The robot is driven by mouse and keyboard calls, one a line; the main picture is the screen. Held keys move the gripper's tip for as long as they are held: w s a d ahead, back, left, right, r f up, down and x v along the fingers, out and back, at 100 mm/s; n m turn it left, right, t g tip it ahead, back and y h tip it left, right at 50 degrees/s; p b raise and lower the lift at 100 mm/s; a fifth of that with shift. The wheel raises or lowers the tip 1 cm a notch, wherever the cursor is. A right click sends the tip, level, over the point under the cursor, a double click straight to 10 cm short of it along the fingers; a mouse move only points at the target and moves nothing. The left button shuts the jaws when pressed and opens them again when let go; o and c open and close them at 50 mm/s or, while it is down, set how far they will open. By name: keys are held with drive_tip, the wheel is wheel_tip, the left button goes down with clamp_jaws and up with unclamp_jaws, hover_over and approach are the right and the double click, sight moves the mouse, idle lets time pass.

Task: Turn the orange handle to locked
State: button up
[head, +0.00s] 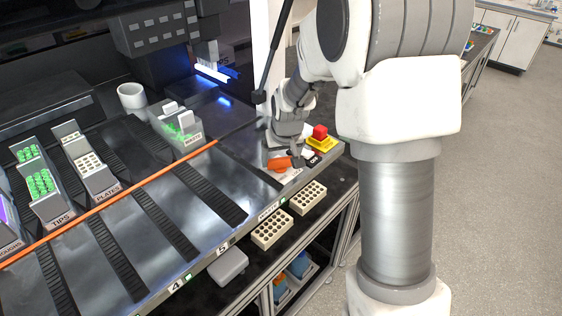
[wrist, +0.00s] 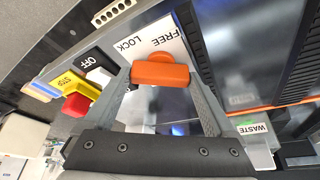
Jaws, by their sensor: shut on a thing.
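The orange handle (head: 279,163) sits on the front right corner of the machine's deck. It also shows in the wrist view (wrist: 160,74), as a bar lying across the picture with a rounded part above it. A white plate (wrist: 165,38) beside it reads LOCK on the left and FREE on the right. My gripper (head: 284,153) is down at the handle. In the wrist view its two grey fingers (wrist: 161,84) reach up to the bar's two ends, shut on it. I cannot tell for sure which word the handle points to.
A red STOP button (head: 320,131) on a yellow base stands close to the right of my gripper; an OFF switch (wrist: 97,75) is beside it. A dark upright bar (head: 272,50) rises just behind my wrist. A WASTE carrier (head: 178,125) stands left on the deck.

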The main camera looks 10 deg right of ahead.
drive_tip(key=m, duration=0.2)
drive_tip(key=m+h, duration=0.1)
drive_tip(key=m, duration=0.1)
drive_tip(key=m+h, duration=0.1)
drive_tip(key=m, duration=0.1)
drive_tip(key=shift+w+a+g, duration=0.1)
drive_tip(key=shift+a+g, duration=0.15)
drive_tip(key=shift+g, duration=0.05)
drive_tip(key=m+h, duration=0.1)
drive_tip(key=m, duration=0.1)
drive_tip(key=m+g, duration=0.1)
drive_tip(key=m, duration=0.2)
drive_tip(key=shift+h, duration=0.4)
drive_tip(key=shift+g, duration=0.3)
drive_tip(key=o, duration=1.1)
drive_tip(key=shift+c, duration=0.2)
drive_tip(key=v, duration=1.7)
drive_tip(key=shift+r, duration=0.2)
